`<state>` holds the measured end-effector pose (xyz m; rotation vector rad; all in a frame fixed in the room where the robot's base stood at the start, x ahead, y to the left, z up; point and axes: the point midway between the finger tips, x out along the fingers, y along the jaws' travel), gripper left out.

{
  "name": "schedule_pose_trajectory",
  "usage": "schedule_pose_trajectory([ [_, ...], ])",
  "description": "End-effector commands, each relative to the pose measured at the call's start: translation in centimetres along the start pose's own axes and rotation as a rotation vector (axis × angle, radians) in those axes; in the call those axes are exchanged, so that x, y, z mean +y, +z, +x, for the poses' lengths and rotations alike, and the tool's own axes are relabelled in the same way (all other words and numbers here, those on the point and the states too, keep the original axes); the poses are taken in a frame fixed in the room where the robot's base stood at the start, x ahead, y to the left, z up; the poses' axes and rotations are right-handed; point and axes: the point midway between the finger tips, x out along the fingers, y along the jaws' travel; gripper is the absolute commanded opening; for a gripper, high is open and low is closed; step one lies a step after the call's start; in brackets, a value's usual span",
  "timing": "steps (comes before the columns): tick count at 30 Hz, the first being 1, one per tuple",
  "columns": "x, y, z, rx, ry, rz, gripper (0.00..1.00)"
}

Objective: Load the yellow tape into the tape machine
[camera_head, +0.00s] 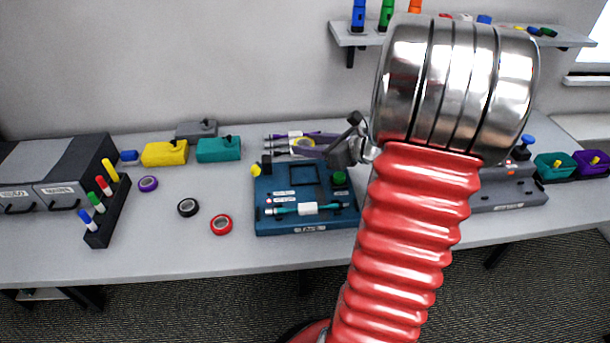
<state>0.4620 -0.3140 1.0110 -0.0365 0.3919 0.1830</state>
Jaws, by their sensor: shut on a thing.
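My gripper (318,147) is above the back of the blue machine, with its fingers pointing left. A grey machine (520,196) stands to the right, partly hidden behind my red arm. The labels are too small to tell which one is the tape machine.
Purple (148,184), black (188,208) and red (221,225) tapes lie on the table at left. A black marker rack (108,222) and grey drawers (60,170) stand farther left. Yellow (165,153) and teal (218,149) boxes stand at the back. A shelf (350,38) is above.

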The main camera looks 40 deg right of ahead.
Motion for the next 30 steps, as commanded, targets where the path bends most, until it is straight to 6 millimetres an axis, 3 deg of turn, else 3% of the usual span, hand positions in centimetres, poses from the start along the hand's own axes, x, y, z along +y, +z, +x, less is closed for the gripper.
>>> schedule_pose_trajectory([
  [5,0.0,-0.9,0.4,0.001,0.001,0.003,0.20],
  [15,0.1,-5.0,2.1,0.001,0.001,0.003,0.20],
  [30,0.0,-5.9,2.5,0.001,0.001,0.002,0.20],
])
